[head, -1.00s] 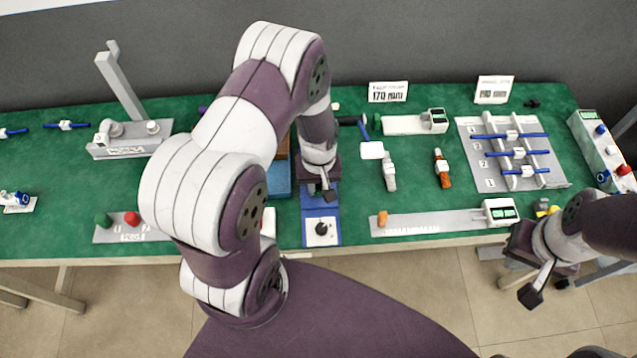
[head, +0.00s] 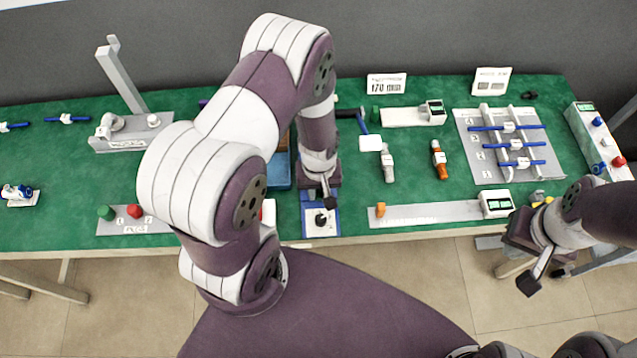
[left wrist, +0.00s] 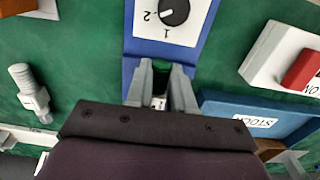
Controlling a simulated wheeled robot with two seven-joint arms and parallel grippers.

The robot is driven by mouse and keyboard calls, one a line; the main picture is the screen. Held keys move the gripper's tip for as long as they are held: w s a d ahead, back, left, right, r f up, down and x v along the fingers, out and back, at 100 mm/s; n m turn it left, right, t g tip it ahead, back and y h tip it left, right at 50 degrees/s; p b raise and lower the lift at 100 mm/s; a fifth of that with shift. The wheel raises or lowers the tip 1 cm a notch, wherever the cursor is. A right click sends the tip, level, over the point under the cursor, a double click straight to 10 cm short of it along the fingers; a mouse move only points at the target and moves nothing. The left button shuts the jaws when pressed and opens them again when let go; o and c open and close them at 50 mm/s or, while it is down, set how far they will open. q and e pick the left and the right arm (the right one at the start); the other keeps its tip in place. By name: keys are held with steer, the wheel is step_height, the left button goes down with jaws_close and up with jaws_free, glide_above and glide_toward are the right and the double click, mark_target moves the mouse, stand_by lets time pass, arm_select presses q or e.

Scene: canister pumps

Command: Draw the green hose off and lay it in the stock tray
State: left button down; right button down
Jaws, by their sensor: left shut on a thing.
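My left gripper (head: 329,198) is over the blue pump board (head: 308,230), close behind its black dial (head: 321,219). In the left wrist view its fingers (left wrist: 160,92) are shut on a dark green piece, apparently the green hose (left wrist: 161,68), with a small white part below it. Most of the hose is hidden by the fingers, and I cannot tell whether it is still on a fitting. The blue stock tray (head: 279,183) is beside the board; its labelled edge also shows in the left wrist view (left wrist: 225,105). My right gripper (head: 545,278) looks open and empty, in front of the bench.
A grey rack (head: 470,150) with blue hoses stands at the right. A long grey gauge strip (head: 430,213) lies right of the pump board. A red knob (head: 135,211) and a green knob (head: 106,212) are at the left.

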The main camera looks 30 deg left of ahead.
arm_select(q)
steer(key=shift+r, duration=0.1)
stand_by(0.3)
step_height(320, 180, up, 6)
steer(key=p, duration=0.5)
steer(key=shift+p, duration=0.4)
